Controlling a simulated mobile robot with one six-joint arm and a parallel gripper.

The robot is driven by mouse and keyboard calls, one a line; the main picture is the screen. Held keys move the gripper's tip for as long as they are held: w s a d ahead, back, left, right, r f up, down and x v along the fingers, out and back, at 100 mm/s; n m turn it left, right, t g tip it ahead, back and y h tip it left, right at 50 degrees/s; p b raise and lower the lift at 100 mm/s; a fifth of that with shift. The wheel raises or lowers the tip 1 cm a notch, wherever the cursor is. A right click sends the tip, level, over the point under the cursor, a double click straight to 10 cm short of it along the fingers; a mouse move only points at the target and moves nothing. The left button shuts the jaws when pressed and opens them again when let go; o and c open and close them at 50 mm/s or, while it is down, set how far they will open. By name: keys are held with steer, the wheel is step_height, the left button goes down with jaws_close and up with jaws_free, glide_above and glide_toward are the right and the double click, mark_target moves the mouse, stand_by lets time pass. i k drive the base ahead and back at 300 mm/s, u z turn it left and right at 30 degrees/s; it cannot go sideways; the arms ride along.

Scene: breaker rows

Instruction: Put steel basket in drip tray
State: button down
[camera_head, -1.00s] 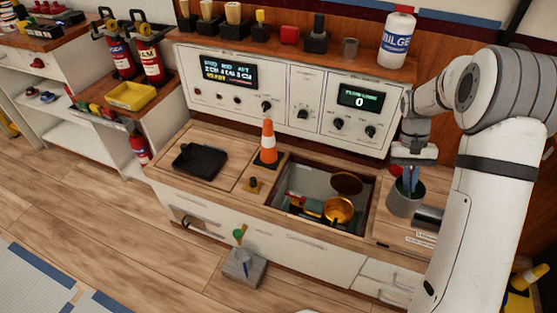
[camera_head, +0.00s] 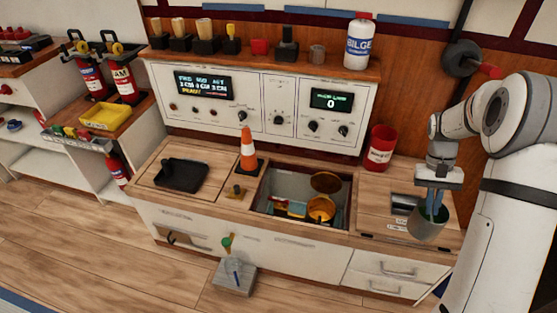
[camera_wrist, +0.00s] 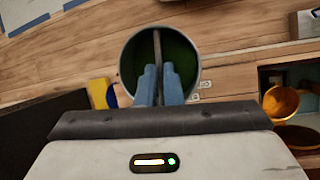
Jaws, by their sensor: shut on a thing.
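The steel basket (camera_head: 424,226) is a grey, round, open-topped cylinder with a dark green inside. My gripper (camera_head: 434,205) is above it with its blue fingers reaching into its mouth. In the wrist view the fingers (camera_wrist: 159,72) are shut on a thin bar across the basket (camera_wrist: 126,68). The basket hangs roughly upright at the right end of the counter; I cannot tell its exact height. The drip tray (camera_head: 181,175) looks to be the flat black tray on the counter's left part. It appears empty and is well left of my gripper.
An orange cone (camera_head: 248,152) and a small brass-coloured knob (camera_head: 236,192) stand right of the tray. The open sink well (camera_head: 285,188) holds a yellow pot (camera_head: 320,208). A red pail (camera_head: 380,149) stands at the back right. A white bottle (camera_head: 358,42) stands on the shelf.

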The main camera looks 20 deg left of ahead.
mark_target(182, 176)
steer(key=u, duration=0.55)
steer(key=i, duration=0.2)
steer(key=z, duration=2.4)
steer(key=k, duration=2.1)
steer(key=z, duration=0.95)
steer(key=i, duration=0.1)
steer(key=u, duration=2.6)
steer(key=i, duration=0.95)
steer(key=z, duration=0.15)
